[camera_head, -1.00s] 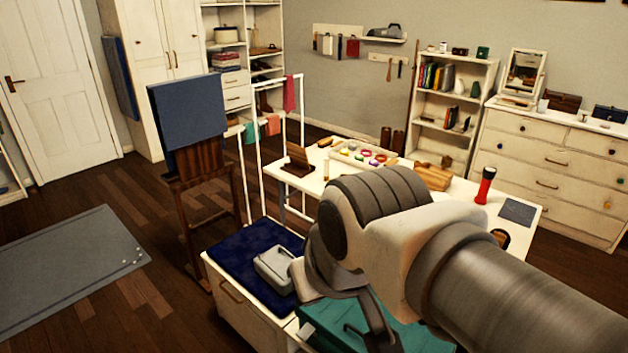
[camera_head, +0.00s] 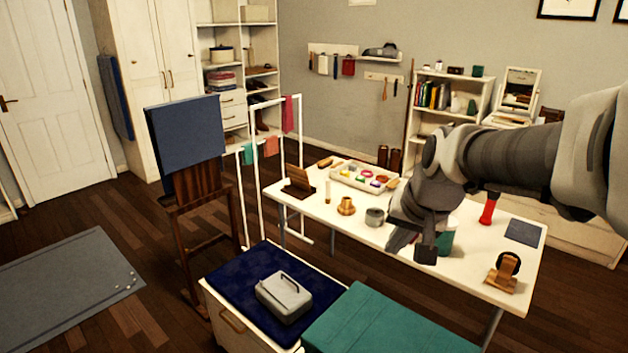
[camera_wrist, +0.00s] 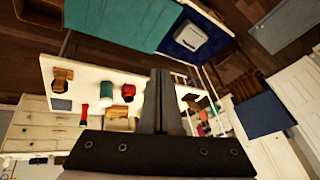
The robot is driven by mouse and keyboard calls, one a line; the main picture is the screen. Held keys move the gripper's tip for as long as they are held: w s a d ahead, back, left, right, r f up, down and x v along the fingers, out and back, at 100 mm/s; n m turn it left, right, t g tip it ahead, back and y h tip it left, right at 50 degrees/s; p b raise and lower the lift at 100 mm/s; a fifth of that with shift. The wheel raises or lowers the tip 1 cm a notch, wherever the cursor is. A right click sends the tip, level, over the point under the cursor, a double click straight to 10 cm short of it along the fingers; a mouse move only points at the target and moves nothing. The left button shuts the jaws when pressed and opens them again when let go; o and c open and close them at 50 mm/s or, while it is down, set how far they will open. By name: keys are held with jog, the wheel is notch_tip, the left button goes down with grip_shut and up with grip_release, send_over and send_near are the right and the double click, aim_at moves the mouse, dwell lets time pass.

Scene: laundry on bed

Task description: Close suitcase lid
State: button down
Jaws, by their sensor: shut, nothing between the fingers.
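The small light-grey case with a dark handle on top (camera_head: 284,297) is the only suitcase-like thing I see. It sits on a navy cushion, and its lid looks down, with no clear gap at this size. In the wrist view the case (camera_wrist: 189,38) is small, near the top. My gripper (camera_head: 426,252) is up over the white table, to the right of the case and well apart from it. Its two fingers are together in the wrist view (camera_wrist: 160,88), with nothing held.
The navy cushion (camera_head: 232,270) lies on a white chest beside a teal-covered surface (camera_head: 370,325). The white table (camera_head: 330,215) holds a paint tray (camera_head: 362,178), small pots, a red torch (camera_head: 488,210) and a wooden stand (camera_head: 503,272).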

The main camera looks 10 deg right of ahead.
jog(key=w+d+f+m+h, duration=0.2)
jog(key=w+d+f+h, duration=0.1)
jog(key=w+d+f, duration=0.65)
jog(key=w+d+f+m+h, duration=0.3)
jog(key=w+d+f, duration=0.3)
jog(key=w, duration=0.7)
jog(key=d+r+x, duration=0.1)
jog(key=x, duration=0.9)
jog(key=shift+s+a+f+p, duration=0.25)
jog(key=shift+s+a, duration=0.4)
jog(key=shift+s, duration=0.05)
jog(key=shift+s+a+f+p, duration=0.25)
jog(key=shift+s+a, duration=0.45)
jog(key=shift+s, duration=0.05)
jog(key=shift+s+a, duration=0.1)
